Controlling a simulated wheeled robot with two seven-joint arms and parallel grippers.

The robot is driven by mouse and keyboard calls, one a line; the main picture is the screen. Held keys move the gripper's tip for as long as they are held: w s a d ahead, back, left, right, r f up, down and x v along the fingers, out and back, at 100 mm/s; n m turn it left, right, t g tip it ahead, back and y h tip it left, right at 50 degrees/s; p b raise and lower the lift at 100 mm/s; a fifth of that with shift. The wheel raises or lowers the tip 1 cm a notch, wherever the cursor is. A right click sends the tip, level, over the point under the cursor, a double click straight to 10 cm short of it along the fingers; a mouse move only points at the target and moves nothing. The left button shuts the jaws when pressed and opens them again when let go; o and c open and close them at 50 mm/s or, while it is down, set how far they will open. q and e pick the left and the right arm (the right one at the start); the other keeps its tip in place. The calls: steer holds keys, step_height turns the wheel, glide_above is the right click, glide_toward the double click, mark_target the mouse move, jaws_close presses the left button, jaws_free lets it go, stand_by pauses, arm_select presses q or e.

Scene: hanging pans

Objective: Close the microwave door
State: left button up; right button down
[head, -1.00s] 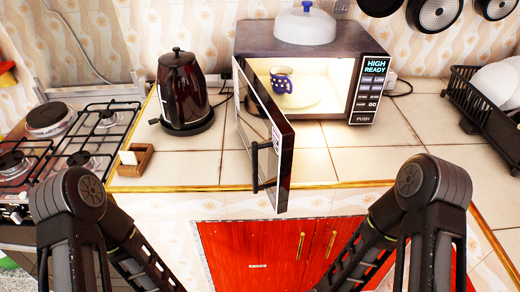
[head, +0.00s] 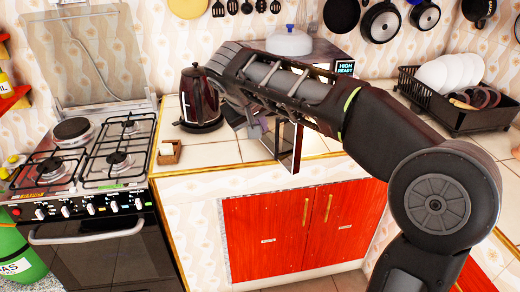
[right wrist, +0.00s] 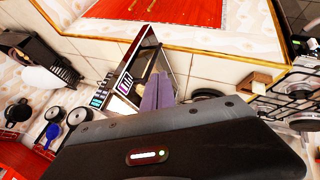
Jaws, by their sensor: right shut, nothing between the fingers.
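The microwave stands at the back of the counter, mostly hidden behind my right arm in the head view; its lit display (head: 345,68) shows. Its door (head: 297,148) stands open, jutting toward the counter's front edge, its upper part covered by my arm. The door also shows in the right wrist view (right wrist: 143,58), which is turned nearly upside down. My right gripper (head: 256,128) is shut and empty, just left of the door on its outer side; its fingers also show in the wrist view (right wrist: 155,95). I cannot tell whether they touch the door. My left gripper is out of view.
A dark kettle (head: 200,98) stands close left of the right gripper. A small wooden holder (head: 169,152) sits near the counter's left edge, beside the gas stove (head: 85,160). A lidded pot (head: 289,41) is on the microwave. A black dish rack (head: 450,105) stands at right.

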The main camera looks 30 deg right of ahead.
steer(key=s+d, duration=0.1)
steer(key=p, duration=0.1)
glide_toward(292, 145)
steer(key=shift+m+g, duration=0.3)
steer(key=shift+g, duration=0.1)
steer(key=f, duration=0.1)
steer(key=w+a+f, duration=0.1)
steer(key=w+f, duration=0.1)
steer(key=shift+w+a+f, duration=0.25)
steer(key=shift+a+f, duration=0.1)
steer(key=shift+s+d+r+p, duration=0.1)
steer(key=shift+d+p, duration=0.3)
steer(key=shift+d, duration=0.55)
steer(key=shift+s+d+p, duration=0.1)
steer(key=shift+d+p, duration=0.25)
steer(key=shift+d, duration=0.6)
